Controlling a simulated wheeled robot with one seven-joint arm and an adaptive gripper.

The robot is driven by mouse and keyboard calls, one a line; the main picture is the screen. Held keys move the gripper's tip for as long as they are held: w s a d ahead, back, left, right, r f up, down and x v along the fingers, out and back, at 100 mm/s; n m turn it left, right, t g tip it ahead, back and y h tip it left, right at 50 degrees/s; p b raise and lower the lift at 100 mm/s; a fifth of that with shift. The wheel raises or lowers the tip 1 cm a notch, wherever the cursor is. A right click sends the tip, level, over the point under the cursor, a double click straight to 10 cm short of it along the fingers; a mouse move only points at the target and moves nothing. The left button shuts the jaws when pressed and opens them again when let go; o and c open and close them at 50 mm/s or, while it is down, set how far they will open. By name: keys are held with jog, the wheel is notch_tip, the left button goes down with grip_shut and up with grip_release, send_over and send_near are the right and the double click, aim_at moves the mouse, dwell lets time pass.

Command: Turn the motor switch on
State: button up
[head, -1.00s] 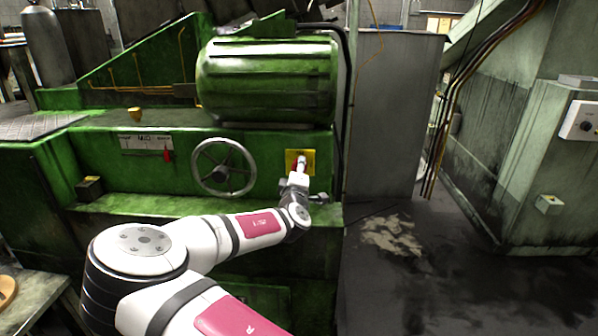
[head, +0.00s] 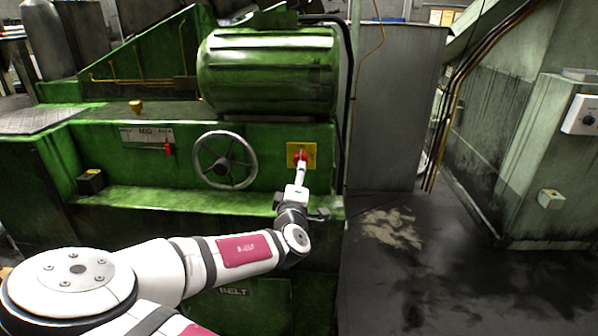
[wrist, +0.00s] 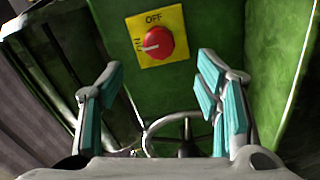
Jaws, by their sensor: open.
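The motor switch is a red round knob (head: 300,157) on a yellow plate (head: 291,148), on the green machine's front below the motor. In the wrist view the knob (wrist: 152,43) lies beyond the fingertips, between their lines and apart from them. OFF is printed at the plate's top there, and sideways letters, seemingly ON, at its left. The knob's white mark points left, toward those sideways letters. My gripper (wrist: 161,75) is open and empty, its teal pads spread wide. In the head view my gripper (head: 301,172) is in front of the plate's lower part.
A handwheel (head: 225,160) is left of the switch, and a green motor drum (head: 268,72) is above it. A green ledge (head: 160,200) juts out below. A grey cabinet (head: 395,110) stands to the right. Floor (head: 400,285) is clear at the lower right.

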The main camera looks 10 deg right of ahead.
jog(key=shift+v, duration=1.35)
jog(key=s+d+f+m+g+h, duration=0.1)
jog(key=s+d+f+m+g, duration=0.3)
jog(key=d+f+m+g, duration=0.25)
jog(key=s+f+m+g+y+p, duration=0.1)
jog(key=s+m+g+y, duration=0.2)
jog(key=s, duration=0.4)
jog(key=s+a+r+m+g+y+p, duration=0.1)
jog(key=s+a+r+m+g+y, duration=0.3)
jog(key=s+r, duration=1)
jog(key=s+r+n, duration=0.1)
jog(key=s+r, duration=0.3)
jog(key=s, duration=0.4)
jog(key=s+d+r+n, duration=0.1)
jog(key=s+r, duration=0.3)
jog(key=s, duration=0.4)
jog(key=shift+d+r+p, duration=0.3)
jog(key=shift+r+p, duration=0.05)
jog(key=shift+p, duration=0.05)
jog(key=shift+t, duration=0.25)
